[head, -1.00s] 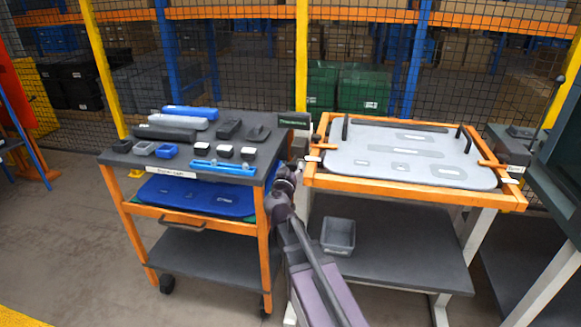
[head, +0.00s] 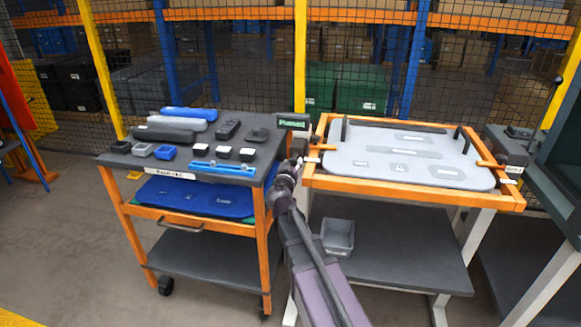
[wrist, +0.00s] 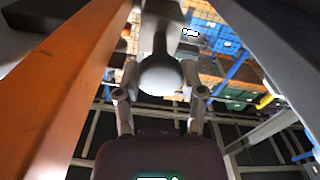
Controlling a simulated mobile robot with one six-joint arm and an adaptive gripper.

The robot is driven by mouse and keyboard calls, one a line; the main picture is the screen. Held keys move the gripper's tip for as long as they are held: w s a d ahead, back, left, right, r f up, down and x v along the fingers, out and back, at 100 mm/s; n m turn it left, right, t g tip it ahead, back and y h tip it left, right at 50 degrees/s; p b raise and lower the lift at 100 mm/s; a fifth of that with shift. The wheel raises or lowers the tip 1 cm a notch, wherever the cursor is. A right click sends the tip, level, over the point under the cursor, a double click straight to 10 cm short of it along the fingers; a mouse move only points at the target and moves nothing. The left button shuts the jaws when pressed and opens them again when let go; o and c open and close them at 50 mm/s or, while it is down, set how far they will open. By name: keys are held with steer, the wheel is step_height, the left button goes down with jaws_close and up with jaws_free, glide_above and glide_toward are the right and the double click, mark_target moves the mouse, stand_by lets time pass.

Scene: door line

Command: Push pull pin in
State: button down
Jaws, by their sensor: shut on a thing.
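In the wrist view, a pale grey round knob (wrist: 160,74) on a thick stem sits between the two fingers of my gripper (wrist: 160,90). The fingers are closed on the knob from both sides. I take this knob to be the pull pin's handle. In the head view, my gripper (head: 297,160) is in the narrow space between the cart and the orange-framed table. The knob and the fingertips cannot be made out there. A small sign (head: 293,122) just above the gripper shows bright green text that seems to read "Pinned".
The cart (head: 130,160) on the left carries several small boxes and blue and grey parts. The table (head: 420,198) on the right holds a grey panel (head: 360,157) inside its orange frame. A grey bin (head: 338,236) stands on its lower shelf. Cart and table leave little room around my arm.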

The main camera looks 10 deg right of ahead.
steer(key=shift+c, duration=2.3)
jaws_free()
steer(key=shift+w+d, duration=0.1)
steer(key=shift+w, duration=0.1)
steer(key=shift+s, duration=0.15)
steer(key=v, duration=1.2)
